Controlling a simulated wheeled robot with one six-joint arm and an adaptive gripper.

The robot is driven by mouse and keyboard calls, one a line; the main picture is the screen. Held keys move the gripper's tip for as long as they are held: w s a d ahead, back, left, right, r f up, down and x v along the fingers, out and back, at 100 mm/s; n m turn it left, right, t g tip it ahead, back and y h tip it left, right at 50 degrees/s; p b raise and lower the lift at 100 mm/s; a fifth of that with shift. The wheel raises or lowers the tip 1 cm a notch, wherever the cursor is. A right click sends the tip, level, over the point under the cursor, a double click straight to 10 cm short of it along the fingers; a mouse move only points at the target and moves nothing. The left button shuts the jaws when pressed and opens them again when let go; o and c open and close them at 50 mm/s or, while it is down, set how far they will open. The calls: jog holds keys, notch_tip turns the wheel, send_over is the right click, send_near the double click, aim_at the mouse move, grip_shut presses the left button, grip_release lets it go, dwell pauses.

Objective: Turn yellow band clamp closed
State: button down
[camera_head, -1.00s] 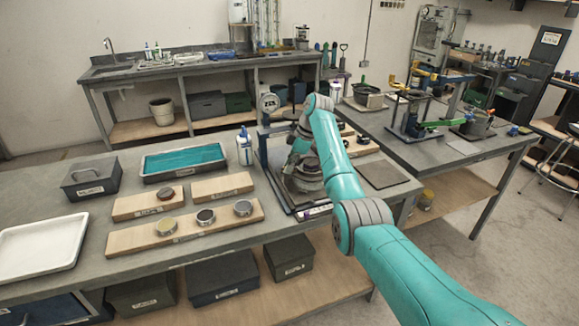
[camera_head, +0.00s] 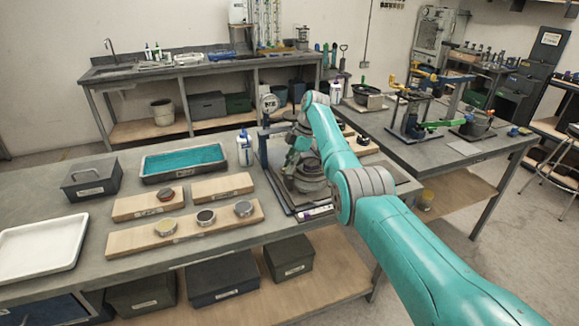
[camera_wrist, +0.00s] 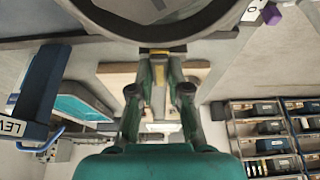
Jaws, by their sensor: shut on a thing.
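In the wrist view, my gripper (camera_wrist: 160,66) has both fingers close together at a small dark piece with yellow marking, which looks like the handle of the yellow band clamp (camera_wrist: 163,48). The piece lies right beneath the rim of a large round grey body (camera_wrist: 155,22), cut off by the picture's top edge. In the head view, my gripper is down at the dark round apparatus (camera_head: 308,178) on the bench, largely hidden by my teal arm. The clamp's band cannot be made out there, so how far round it is turned is unclear.
The apparatus stands on a framed base (camera_head: 316,211) with a blue post on its left. A dark flat plate is partly behind my arm.

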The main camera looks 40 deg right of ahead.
jog(key=c, duration=1.4)
grip_release()
jog(key=v, duration=1.2)
jog(key=shift+a, duration=0.1)
